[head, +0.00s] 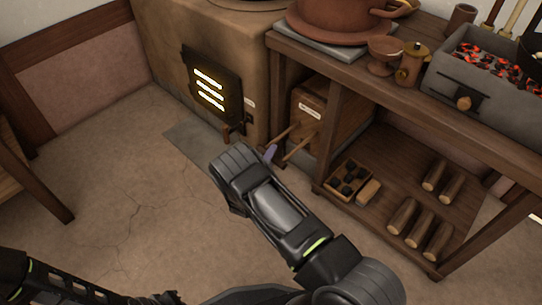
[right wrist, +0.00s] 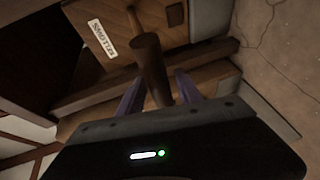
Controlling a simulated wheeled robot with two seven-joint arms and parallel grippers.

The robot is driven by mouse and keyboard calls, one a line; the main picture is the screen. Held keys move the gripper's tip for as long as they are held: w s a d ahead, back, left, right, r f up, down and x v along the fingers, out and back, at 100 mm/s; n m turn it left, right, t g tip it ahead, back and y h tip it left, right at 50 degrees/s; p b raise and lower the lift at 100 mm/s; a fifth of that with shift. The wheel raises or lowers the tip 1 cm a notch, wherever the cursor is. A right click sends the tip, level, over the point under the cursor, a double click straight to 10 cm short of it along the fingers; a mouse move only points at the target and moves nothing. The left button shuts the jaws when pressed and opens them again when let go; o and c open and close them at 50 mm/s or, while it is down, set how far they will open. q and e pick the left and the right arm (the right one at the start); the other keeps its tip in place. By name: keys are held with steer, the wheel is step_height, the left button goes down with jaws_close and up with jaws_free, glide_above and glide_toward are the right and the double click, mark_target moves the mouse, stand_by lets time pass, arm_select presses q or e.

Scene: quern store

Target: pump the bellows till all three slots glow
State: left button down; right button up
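The bellows (head: 309,107) is a wooden box with a label, on the lower part of the bench, with two wooden rods sticking out toward me. The label also shows upside down in the right wrist view (right wrist: 102,38). My right gripper (right wrist: 158,88) has its two purple fingers on either side of a brown handle (right wrist: 150,65). A gap shows at the right finger, so it looks open around the handle. The stove door (head: 212,88) has three slots, all glowing bright yellow-white. Of my left arm only dark links show at the bottom left; its gripper is not seen.
The bench (head: 330,68) holds a brown pot (head: 335,20), a goblet (head: 385,55), a lidded jar (head: 412,65) and a trough of glowing coals (head: 480,85). Logs (head: 420,225) and a small box (head: 348,182) lie on its lower shelf.

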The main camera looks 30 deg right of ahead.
steer(key=shift+o, duration=0.4)
steer(key=shift+s+a+r, duration=0.15)
steer(key=shift+a, duration=0.1)
steer(key=p+v, duration=0.2)
steer(key=v, duration=0.5)
steer(key=shift+p, duration=0.3)
steer(key=shift+s, duration=0.1)
